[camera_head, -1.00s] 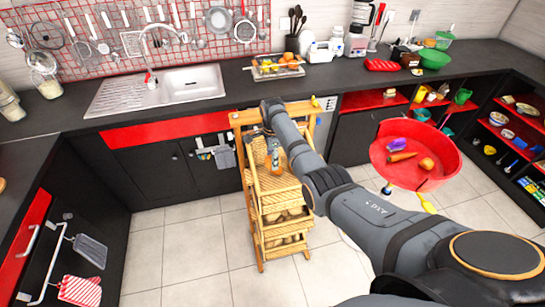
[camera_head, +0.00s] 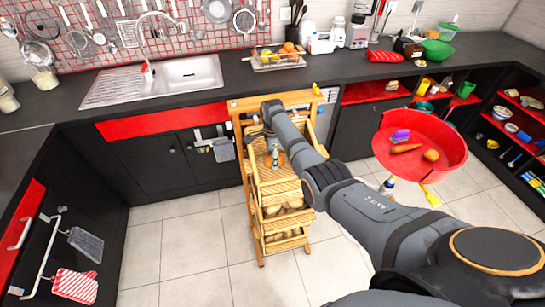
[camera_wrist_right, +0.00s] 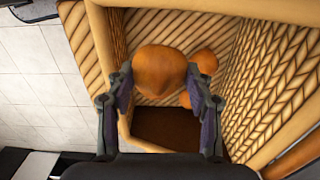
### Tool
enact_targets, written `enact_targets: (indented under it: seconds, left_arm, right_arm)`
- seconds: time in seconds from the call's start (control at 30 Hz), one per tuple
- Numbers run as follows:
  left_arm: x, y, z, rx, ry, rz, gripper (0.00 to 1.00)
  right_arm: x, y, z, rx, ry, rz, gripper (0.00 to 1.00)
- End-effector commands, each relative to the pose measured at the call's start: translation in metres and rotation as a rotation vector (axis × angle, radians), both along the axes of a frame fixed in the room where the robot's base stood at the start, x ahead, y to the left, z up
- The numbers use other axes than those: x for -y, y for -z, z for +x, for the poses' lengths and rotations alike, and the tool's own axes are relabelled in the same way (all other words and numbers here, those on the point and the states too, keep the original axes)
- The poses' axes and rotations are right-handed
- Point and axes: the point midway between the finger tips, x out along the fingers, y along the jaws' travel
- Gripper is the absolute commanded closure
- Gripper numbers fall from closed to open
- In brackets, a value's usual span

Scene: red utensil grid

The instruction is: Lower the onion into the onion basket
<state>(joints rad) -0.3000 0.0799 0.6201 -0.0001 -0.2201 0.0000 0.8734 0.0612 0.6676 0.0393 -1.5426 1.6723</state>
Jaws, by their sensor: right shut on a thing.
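My right gripper (camera_wrist_right: 160,102) is shut on an orange-brown onion (camera_wrist_right: 160,72), with a purple-padded finger on each side of it. In the right wrist view the onion is in front of a woven basket (camera_wrist_right: 270,85), between its walls. Two more round orange-brown things (camera_wrist_right: 205,61) lie behind it, partly hidden. In the head view my right gripper (camera_head: 274,156) is at the upper level of a wooden stand with stacked woven baskets (camera_head: 283,188). The onion is too small there to make out clearly. My left gripper is in neither view.
A round red tray (camera_head: 455,165) with a carrot, a purple thing and a round brown thing stands to the right of my arm. Behind the stand is the dark counter (camera_head: 215,105) with the sink. Open tiled floor (camera_head: 190,245) lies left of the stand.

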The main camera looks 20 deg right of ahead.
Motion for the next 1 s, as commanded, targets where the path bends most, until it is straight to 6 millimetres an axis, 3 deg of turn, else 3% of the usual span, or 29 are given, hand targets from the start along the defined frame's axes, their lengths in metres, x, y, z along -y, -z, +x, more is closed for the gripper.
enact_targets:
  seconds: [1.0]
  left_arm:
    - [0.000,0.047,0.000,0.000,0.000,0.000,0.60]
  right_arm:
    - [0.000,0.058,0.001,0.002,0.000,0.000,0.82]
